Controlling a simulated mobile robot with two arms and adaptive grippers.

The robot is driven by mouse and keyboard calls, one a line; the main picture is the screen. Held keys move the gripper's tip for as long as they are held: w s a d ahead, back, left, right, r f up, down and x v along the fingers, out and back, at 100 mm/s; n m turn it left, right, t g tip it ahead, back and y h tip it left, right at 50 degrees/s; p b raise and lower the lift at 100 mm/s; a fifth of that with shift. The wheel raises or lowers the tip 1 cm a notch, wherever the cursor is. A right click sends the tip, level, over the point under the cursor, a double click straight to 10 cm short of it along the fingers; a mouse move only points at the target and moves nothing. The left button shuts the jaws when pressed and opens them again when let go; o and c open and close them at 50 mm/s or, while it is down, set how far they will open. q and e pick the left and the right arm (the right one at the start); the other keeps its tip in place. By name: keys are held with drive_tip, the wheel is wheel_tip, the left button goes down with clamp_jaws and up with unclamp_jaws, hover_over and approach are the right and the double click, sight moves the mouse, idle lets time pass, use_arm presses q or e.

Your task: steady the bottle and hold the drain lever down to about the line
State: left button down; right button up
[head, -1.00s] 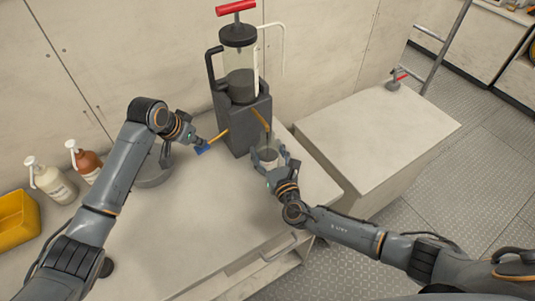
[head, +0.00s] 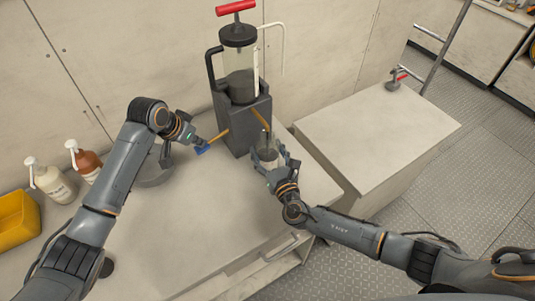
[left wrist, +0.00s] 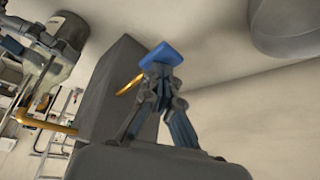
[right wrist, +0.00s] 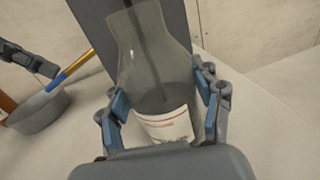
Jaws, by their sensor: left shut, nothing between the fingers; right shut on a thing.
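The clear bottle (right wrist: 155,70) has a white label (right wrist: 168,125) with a red line. It stands upright at the front of the dark pump unit (head: 243,125), under the orange spout (head: 260,117); a dark tube shows in line with its neck. My right gripper (head: 273,160) is shut on the bottle, with blue pads on both sides of it. The orange drain lever (head: 219,136) sticks out left from the unit. My left gripper (head: 202,148) is shut and empty at the lever's outer end. Whether it touches the lever is unclear. The left wrist view shows its blue tip (left wrist: 162,55).
A grey bowl (head: 153,172) sits left of the unit, partly behind my left arm. Two pump bottles (head: 52,181) (head: 88,162) and a yellow bin (head: 16,220) stand further left. The countertop front is clear. A lower pale box (head: 385,140) stands at right.

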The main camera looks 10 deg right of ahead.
use_arm(q)
wheel_tip(320, 180, up, 7)
idle(0.6)
idle(0.6)
use_arm(e)
drive_tip(key=o, duration=1.5)
drive_tip(key=shift+s, duration=0.1)
